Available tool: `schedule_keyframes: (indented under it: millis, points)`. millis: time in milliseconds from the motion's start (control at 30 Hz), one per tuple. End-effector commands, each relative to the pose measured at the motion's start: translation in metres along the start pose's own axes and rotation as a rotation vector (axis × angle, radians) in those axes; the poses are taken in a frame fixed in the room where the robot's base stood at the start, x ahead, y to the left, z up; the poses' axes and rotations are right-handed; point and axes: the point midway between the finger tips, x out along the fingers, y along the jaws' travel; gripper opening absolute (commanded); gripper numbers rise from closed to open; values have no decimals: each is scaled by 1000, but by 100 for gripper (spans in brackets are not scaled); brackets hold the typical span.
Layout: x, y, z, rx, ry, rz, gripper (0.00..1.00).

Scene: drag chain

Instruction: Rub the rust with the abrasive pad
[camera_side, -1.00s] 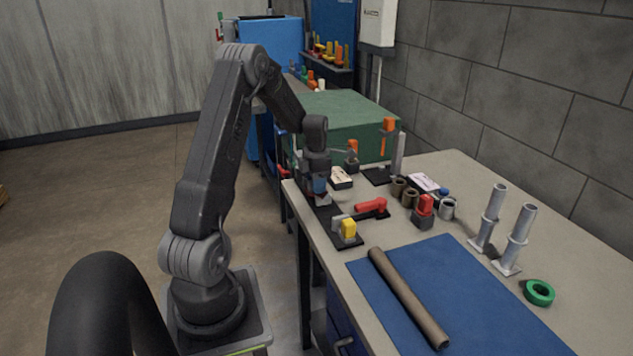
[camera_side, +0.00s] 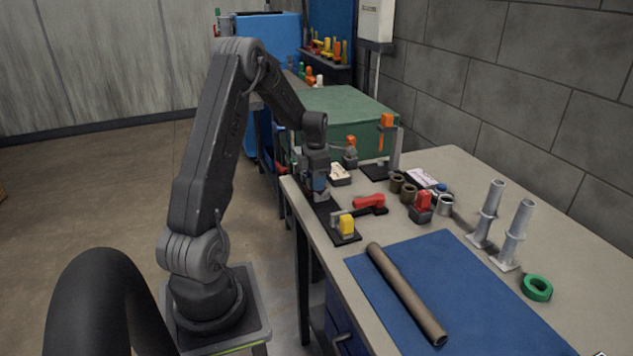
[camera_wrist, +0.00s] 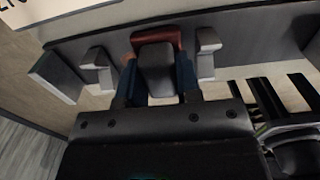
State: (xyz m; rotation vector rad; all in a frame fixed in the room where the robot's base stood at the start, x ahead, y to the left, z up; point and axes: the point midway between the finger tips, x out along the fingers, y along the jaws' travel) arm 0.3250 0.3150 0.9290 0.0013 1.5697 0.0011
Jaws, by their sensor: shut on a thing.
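My gripper (camera_wrist: 157,82) has its blue fingers shut on a block with a dark grey body and a reddish-brown edge, which I take to be the abrasive pad (camera_wrist: 155,66). The pad sits between two light grey prongs of a dark rack (camera_wrist: 70,75); I cannot tell whether it touches them. In the side view my gripper (camera_side: 318,190) is low over the black rack (camera_side: 328,215) at the table's left edge, and the pad is mostly hidden. A brown tube (camera_side: 405,290), rust-coloured, lies on the blue mat (camera_side: 470,270), well apart from my gripper.
A red block (camera_side: 423,203), several rings, two upright metal posts (camera_side: 514,235) and a green tape roll (camera_side: 537,288) stand nearby. The mat's right part is bare.

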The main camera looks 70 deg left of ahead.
Motion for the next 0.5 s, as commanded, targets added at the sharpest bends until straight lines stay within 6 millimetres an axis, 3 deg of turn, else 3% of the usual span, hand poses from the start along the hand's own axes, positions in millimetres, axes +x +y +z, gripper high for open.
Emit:
schedule_keyframes:
  millis: [500]
  points:
    - [3, 27, 0, 0, 1, 0, 12]
